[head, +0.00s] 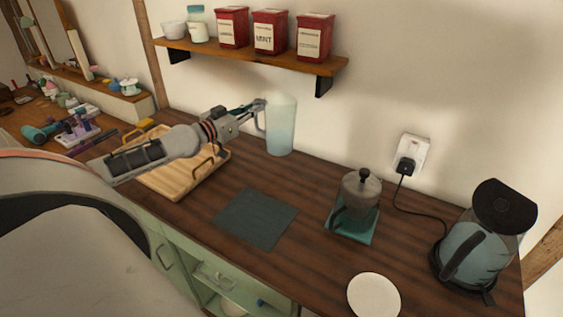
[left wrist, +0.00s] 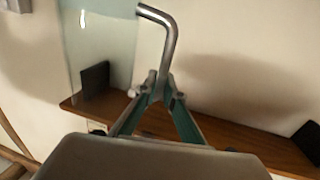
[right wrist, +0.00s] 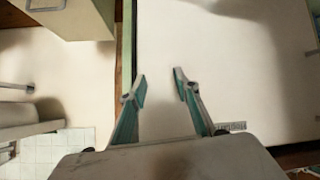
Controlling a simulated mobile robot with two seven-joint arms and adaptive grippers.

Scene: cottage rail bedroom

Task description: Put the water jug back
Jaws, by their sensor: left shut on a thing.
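The water jug (head: 281,128) is a tall, pale blue translucent vessel with a grey handle, upright by the wall at the back of the wooden counter. I cannot tell whether its base touches the counter. My left gripper (head: 257,108) reaches it from the left and is shut on its handle. In the left wrist view the fingers (left wrist: 161,92) close on the bent metal handle (left wrist: 168,45), with the clear jug body (left wrist: 98,40) behind. My right gripper (right wrist: 160,77) is open and empty in the right wrist view, in front of a pale surface.
A dark square mat (head: 255,218) lies bare on the counter (head: 305,185). A wooden tray (head: 165,180) is under my left arm. A lidded pot (head: 360,190), a white plate (head: 374,296) and a kettle (head: 480,240) stand right. A shelf (head: 270,58) with red tins hangs above.

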